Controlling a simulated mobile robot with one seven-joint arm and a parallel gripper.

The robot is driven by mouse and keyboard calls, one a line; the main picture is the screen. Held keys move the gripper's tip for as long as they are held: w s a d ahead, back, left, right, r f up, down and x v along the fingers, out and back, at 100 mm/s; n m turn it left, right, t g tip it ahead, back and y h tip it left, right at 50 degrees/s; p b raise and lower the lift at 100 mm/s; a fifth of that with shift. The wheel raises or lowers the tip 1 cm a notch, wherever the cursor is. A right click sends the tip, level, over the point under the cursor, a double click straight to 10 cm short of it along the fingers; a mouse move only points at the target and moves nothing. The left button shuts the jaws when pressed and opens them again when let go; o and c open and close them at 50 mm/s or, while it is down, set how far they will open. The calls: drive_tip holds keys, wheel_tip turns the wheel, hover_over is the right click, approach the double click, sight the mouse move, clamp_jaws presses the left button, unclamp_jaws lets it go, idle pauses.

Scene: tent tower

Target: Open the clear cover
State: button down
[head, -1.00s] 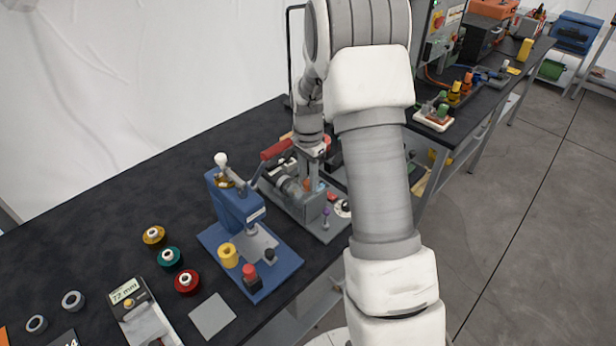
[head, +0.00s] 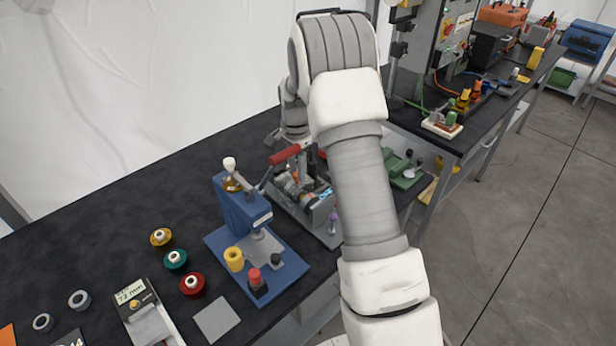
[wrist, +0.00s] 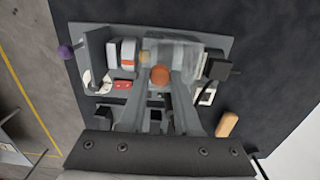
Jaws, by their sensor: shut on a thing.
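The clear cover (wrist: 178,52) shows in the wrist view as a see-through panel over the middle of a grey machine. An orange-brown round knob (wrist: 160,76) sits at its near edge. My gripper (wrist: 160,82) has its two fingers closed in on this knob, one on each side. In the head view the machine (head: 318,212) stands on the dark bench, and my wrist is above and behind it. My arm hides part of the machine there, and the cover's angle cannot be made out.
A red lever handle (head: 286,154) rises beside the machine. A blue press (head: 243,215) stands close to its left. A green fixture (head: 404,172) is to the right, past my forearm. A tan block (wrist: 227,124) lies near my gripper. Bench space behind the press is clear.

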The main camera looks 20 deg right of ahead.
drive_tip(key=shift+w+a, duration=0.2)
drive_tip(key=shift+w, duration=0.4)
drive_tip(key=c, duration=0.6)
unclamp_jaws()
drive_tip(key=shift+s, duration=0.1)
wheel_tip(320, 180, up, 18)
drive_tip(key=shift+f+b, duration=0.25)
drive_tip(key=shift+b, duration=0.1)
